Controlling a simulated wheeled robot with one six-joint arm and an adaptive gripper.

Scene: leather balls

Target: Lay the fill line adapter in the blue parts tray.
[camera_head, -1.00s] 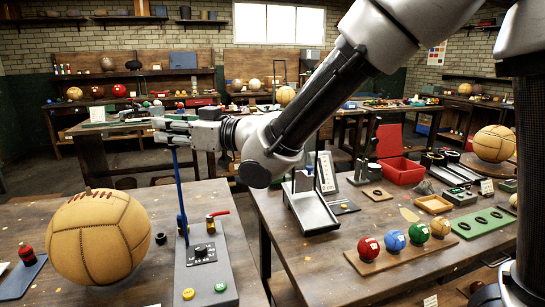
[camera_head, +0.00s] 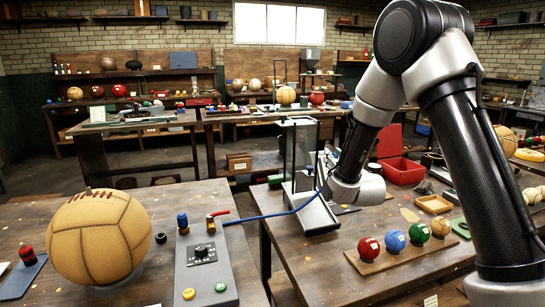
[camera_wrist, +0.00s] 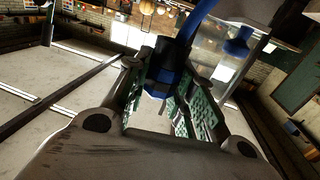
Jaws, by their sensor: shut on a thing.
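My gripper (camera_wrist: 165,85) is shut on a blue and black fitting (camera_wrist: 160,78), seen in the wrist view between its green-padded fingers. A blue hose (camera_wrist: 195,22) runs up from this fitting, which appears to be the fill line adapter. In the head view the blue hose (camera_head: 270,216) stretches from the grey control box to my wrist by the clear tank; the fingers are hidden there. A flat dark-blue piece (camera_head: 18,283) lies at the left edge under a red bottle; I cannot tell whether it is the blue parts tray.
The clear tank (camera_head: 301,150) stands on the right table, close to my wrist. The grey control box (camera_head: 207,268) has a red-handled valve. A big tan ball (camera_head: 98,238) sits left of it. Several coloured balls stand on a wooden board (camera_head: 400,258).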

